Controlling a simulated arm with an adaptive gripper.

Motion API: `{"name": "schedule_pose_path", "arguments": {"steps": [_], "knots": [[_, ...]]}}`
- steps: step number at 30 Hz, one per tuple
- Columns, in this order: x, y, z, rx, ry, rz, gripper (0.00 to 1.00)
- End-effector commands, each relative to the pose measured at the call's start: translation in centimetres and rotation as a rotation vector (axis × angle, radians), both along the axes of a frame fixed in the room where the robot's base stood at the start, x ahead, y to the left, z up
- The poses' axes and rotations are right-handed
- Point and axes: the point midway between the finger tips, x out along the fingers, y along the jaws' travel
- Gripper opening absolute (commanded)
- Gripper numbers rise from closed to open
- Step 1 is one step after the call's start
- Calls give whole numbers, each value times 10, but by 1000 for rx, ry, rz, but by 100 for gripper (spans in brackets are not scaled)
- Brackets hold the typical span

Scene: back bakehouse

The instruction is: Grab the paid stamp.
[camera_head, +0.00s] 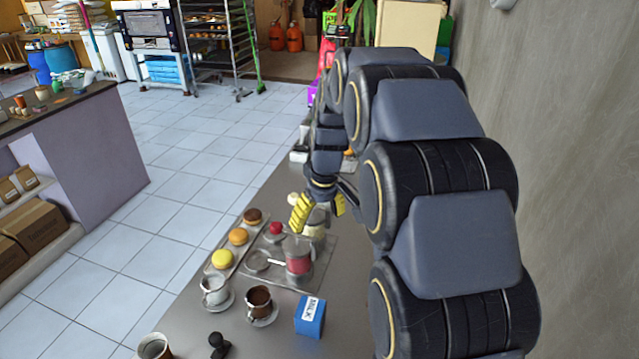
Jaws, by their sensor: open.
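A small black object with a round knob (217,342) stands on the grey counter (190,318) near the bottom edge of the picture. Its shape fits a hand stamp, but no "paid" lettering shows. My gripper (320,208) has yellow fingertips spread apart with nothing seen held between them. It is farther along the counter than the black object, up and to the right of it in the picture, over or near a tray with jars. My own arm hides much of the counter's right side.
A blue milk carton (310,318), a dark-filled cup (259,302) and a pale cup (215,290) stand near the black object. A metal cup (154,347) is at its left. Several pastries lie on a narrow tray (212,268). A wall (570,150) rises at right.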

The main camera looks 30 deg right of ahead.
Motion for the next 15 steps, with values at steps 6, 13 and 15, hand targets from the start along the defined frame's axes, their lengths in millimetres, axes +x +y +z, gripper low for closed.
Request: {"name": "schedule_pose_path", "arguments": {"steps": [6,13,15], "knots": [[66,-90,-52,-49,-97,5,64],[102,-188,-116,-135,-188,14,64],[105,-213,-133,-162,-208,17,64]]}}
